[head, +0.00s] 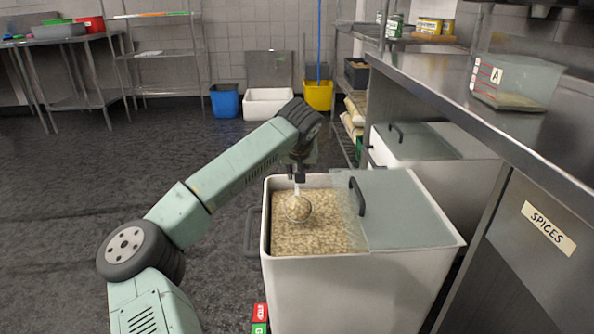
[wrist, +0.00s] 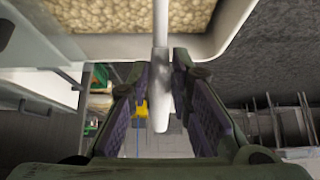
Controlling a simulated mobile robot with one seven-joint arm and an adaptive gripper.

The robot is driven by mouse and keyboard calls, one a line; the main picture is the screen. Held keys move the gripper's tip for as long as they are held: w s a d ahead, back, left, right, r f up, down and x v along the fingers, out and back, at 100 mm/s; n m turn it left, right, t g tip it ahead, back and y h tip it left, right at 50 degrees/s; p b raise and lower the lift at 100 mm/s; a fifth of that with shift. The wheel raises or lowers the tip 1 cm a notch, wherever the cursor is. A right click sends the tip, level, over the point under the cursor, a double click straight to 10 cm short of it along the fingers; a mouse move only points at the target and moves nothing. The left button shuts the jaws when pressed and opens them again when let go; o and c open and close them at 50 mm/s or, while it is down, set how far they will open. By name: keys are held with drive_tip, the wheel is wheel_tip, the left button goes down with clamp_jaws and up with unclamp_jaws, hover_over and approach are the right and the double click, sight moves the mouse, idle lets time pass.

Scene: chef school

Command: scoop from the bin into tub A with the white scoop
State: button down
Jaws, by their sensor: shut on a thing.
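The white bin (head: 345,295) stands on the floor at centre right, its open part filled with beige grain (head: 315,238). The white scoop (head: 297,192) hangs down from my gripper (head: 298,168), its bowl over or in the grain; I cannot tell how deep. In the wrist view my gripper (wrist: 162,110) is shut on the handle of the scoop (wrist: 160,55), and the grain (wrist: 110,14) shows at the top. The scoop's bowl is out of that view. Tub A (head: 515,85), clear with red marks and a little pale content, stands on the steel counter at the right.
A translucent lid (head: 405,205) with a black handle covers the right part of the bin. A second lidded bin (head: 450,165) stands behind it, beside the steel counter (head: 480,108). A red and green block (head: 260,318) shows at the bottom. The floor at left is open.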

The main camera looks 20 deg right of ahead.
wheel_tip(320, 180, up, 10)
drive_tip(key=p, duration=0.8)
drive_tip(key=shift+w+d+r, duration=0.15)
drive_tip(key=shift+w+r, duration=0.05)
drive_tip(key=shift+w, duration=0.25)
idle(0.5)
